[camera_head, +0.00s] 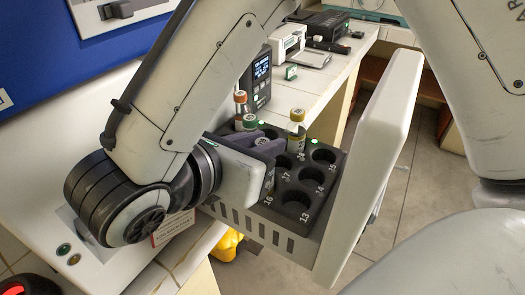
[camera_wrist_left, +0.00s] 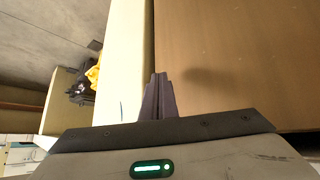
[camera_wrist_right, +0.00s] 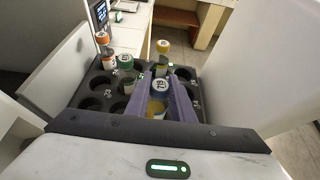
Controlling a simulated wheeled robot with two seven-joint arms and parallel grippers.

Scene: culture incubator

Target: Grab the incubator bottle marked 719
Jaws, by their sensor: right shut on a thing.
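My right gripper (camera_head: 268,141) reaches into a dark rack (camera_head: 296,178) in the pulled-out incubator drawer. In the right wrist view its purple fingers are shut on a bottle with a blue cap (camera_wrist_right: 159,86) and yellowish contents, which stands upright at the rack. The number on that cap is too small to read surely. Other bottles stand in the rack: one with an orange cap (camera_wrist_right: 102,37), one with a green cap (camera_wrist_right: 125,61) and one with a yellow cap (camera_wrist_right: 163,46). My left gripper (camera_wrist_left: 162,76) shows in the left wrist view, fingers together and empty, away from the rack.
The drawer's white front panel (camera_head: 375,160) stands upright right of the rack. Several rack holes are empty, with printed numbers beside them. A dark device with a lit screen (camera_head: 261,72) stands behind the rack. A white bench (camera_head: 325,85) with instruments lies beyond.

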